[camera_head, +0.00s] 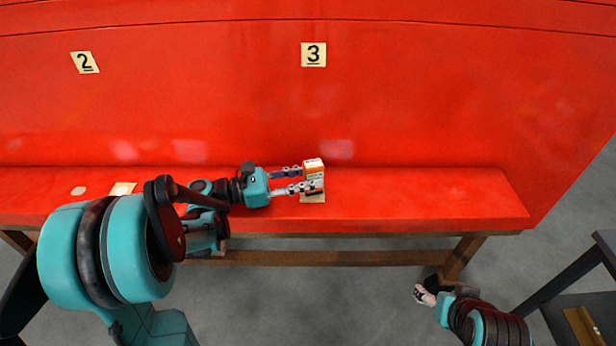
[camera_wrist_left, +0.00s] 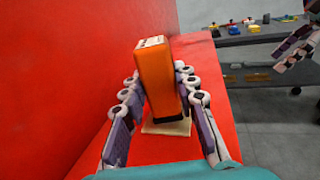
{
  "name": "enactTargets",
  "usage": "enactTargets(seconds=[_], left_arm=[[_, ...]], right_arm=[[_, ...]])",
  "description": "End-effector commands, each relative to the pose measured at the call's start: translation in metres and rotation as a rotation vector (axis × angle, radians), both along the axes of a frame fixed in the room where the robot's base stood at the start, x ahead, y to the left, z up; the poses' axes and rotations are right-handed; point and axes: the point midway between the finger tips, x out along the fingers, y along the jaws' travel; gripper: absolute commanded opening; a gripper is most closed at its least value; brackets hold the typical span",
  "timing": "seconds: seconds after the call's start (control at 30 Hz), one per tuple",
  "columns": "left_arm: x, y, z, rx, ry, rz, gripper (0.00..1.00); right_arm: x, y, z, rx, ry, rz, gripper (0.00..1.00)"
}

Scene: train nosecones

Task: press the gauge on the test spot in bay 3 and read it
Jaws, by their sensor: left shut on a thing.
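The gauge (camera_head: 313,167) is a small orange box with a pale top. It stands upright over a pale square patch (camera_head: 312,197) on the red ledge, below the number 3 plate (camera_head: 313,54). My left gripper (camera_head: 308,178) is shut on the gauge from its left side. In the left wrist view the gauge (camera_wrist_left: 157,80) is between the two fingers, with the pale patch (camera_wrist_left: 166,127) under its base. Any reading on the gauge is too small to make out. My right gripper (camera_head: 424,295) is low at the right, away from the ledge; its jaw state is unclear.
The red ledge (camera_head: 430,195) runs along the red wall. A dark table (camera_head: 590,300) stands at lower right. In the left wrist view a grey bench (camera_wrist_left: 245,36) holds several small coloured items.

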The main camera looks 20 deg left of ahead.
Motion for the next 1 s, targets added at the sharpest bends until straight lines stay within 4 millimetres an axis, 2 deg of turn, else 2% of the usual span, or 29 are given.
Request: enactTargets(seconds=[1.0], left_arm=[[-0.0001, -0.0001, -0.0078, 0.000, 0.000, 0.000, 0.00]], right_arm=[[-0.0001, 0.0000, -0.0068, 0.000, 0.000, 0.000, 0.69]])
